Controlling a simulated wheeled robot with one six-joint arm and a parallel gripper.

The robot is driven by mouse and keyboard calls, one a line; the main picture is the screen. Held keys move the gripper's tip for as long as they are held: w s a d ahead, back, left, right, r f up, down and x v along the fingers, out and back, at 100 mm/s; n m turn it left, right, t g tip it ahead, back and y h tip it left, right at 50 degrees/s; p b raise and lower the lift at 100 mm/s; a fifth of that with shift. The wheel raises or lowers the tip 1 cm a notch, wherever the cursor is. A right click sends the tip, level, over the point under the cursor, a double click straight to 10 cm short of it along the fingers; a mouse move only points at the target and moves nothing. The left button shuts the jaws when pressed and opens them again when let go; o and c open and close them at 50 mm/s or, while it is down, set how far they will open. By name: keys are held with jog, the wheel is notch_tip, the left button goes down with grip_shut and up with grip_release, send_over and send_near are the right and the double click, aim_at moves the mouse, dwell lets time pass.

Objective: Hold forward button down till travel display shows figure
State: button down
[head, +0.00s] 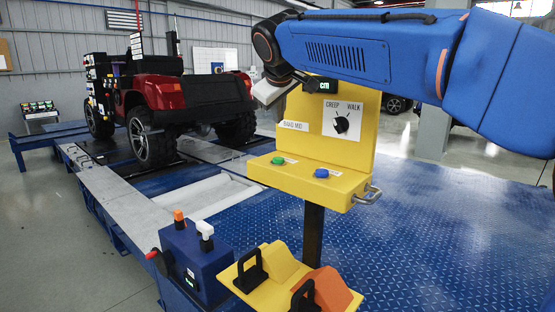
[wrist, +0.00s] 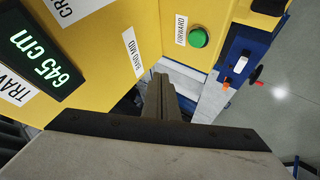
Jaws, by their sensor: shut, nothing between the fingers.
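The yellow control panel (head: 345,190) stands on a dark post. Its green button (head: 278,160) is on the lower ledge, left of a blue button (head: 322,173). In the wrist view the green button (wrist: 199,38) sits beside a FORWARD label (wrist: 181,29). The travel display (wrist: 35,48) reads 645 cm in green there; in the head view the display (head: 322,86) is partly hidden by my arm and shows only "cm". My gripper (head: 272,92) is above the panel's left side, apart from the green button. In the wrist view its fingers (wrist: 161,85) are shut and empty.
A CREEP/WALK selector knob (head: 341,125) is on the panel's upright face. A red vehicle (head: 175,95) stands on the tester at the left. A blue box (head: 190,260) with switches and yellow and orange pedals (head: 325,288) are low in front.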

aim_at(279, 160)
jog(key=shift+f, duration=4.4)
jog(key=shift+f, duration=0.9)
jog(key=shift+r, duration=0.9)
jog(key=shift+r, duration=2.5)
